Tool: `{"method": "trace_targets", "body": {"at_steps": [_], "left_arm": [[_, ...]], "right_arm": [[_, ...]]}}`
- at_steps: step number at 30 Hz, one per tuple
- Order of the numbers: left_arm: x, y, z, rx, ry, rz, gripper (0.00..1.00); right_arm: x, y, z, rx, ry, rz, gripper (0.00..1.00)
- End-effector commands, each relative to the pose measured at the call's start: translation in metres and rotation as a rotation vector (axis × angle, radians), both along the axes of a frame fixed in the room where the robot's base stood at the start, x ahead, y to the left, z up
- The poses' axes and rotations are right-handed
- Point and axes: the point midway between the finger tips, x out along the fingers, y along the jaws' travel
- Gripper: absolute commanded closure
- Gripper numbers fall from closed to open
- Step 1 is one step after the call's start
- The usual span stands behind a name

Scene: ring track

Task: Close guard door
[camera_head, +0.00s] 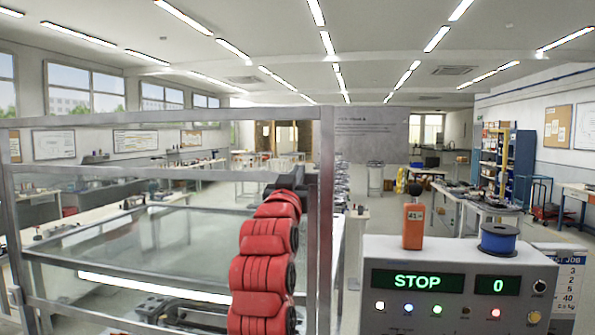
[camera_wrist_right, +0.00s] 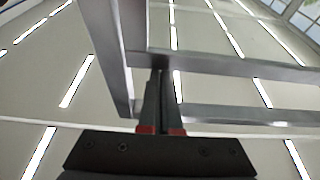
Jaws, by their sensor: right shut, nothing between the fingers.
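The guard door (camera_head: 160,116) is a grey metal frame with clear panes, filling the left half of the head view. Its upright post (camera_head: 325,225) stands just right of my red right arm. My right gripper (camera_head: 298,177) is high beside this post, partly hidden by my wrist. In the right wrist view, the gripper (camera_wrist_right: 161,78) is shut and empty, with its fingertips close to metal bars (camera_wrist_right: 225,65) of the frame. I cannot tell whether they touch. My left gripper is out of view.
A control box (camera_head: 420,257) showing STOP and 0 stands right of the post. Workbenches (camera_head: 470,203) stand farther back, with open floor between.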

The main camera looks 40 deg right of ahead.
Motion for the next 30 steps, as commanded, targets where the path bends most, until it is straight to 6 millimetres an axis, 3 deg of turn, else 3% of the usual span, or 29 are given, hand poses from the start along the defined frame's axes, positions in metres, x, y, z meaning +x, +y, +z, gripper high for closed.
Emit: {"method": "trace_targets", "body": {"at_steps": [1, 18, 24, 30], "left_arm": [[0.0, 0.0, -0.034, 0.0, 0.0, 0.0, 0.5], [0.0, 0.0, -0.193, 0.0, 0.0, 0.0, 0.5], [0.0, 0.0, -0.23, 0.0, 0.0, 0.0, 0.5], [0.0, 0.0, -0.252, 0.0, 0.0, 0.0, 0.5]], "right_arm": [[0.002, -0.001, -0.039, 0.003, 0.006, 0.0, 1.0], [0.003, -0.001, -0.239, 0.005, 0.012, 0.001, 1.0], [0.003, 0.0, -0.29, 0.003, 0.009, 0.002, 1.0], [0.003, 0.0, -0.323, 0.003, 0.009, 0.002, 1.0]]}}
